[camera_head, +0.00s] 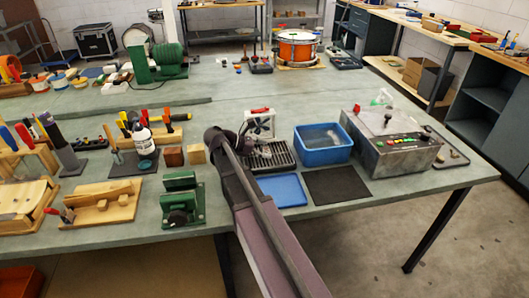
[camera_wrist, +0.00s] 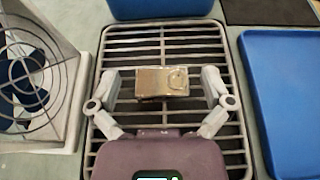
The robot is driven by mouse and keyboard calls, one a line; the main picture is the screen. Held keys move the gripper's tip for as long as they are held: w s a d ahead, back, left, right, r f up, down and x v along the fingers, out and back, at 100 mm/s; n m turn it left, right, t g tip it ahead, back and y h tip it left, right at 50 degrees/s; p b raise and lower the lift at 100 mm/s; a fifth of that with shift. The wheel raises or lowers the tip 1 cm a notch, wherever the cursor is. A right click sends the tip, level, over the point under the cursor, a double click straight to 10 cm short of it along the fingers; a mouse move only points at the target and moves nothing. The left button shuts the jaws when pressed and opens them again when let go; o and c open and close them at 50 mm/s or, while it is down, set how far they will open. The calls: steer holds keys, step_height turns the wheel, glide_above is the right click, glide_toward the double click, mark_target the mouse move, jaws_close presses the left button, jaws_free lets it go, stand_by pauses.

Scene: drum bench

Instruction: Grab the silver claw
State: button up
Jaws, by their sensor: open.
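In the head view my gripper (camera_head: 243,146) is at the rack's left part (camera_head: 277,160), and the silver piece cannot be made out there.
A small white-framed fan (camera_head: 260,122) stands behind the rack. A blue bin (camera_head: 322,156) is to its right; a flat blue tray (camera_head: 283,191) and a black mat (camera_head: 337,187) lie in front. A grey control box (camera_head: 392,145) is further right. Green clamp (camera_head: 183,200) stands left.

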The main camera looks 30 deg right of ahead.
mark_target(266, 148)
steer(key=c, duration=1.2)
steer(key=shift+r, duration=0.1)
step_height(266, 148, up, 4)
steer(key=p, duration=0.3)
steer(key=shift+f+p, duration=0.25)
steer(key=shift+p, duration=0.1)
steer(key=s+a, duration=0.1)
steer(key=s, duration=0.4)
steer(key=s+a+r+p, duration=0.1)
steer(key=s, duration=0.4)
steer(key=s+a, duration=0.1)
steer(key=s, duration=0.4)
steer(key=shift+s+a+r, duration=0.15)
steer(key=shift+s+a, duration=0.15)
steer(key=shift+a, duration=0.1)
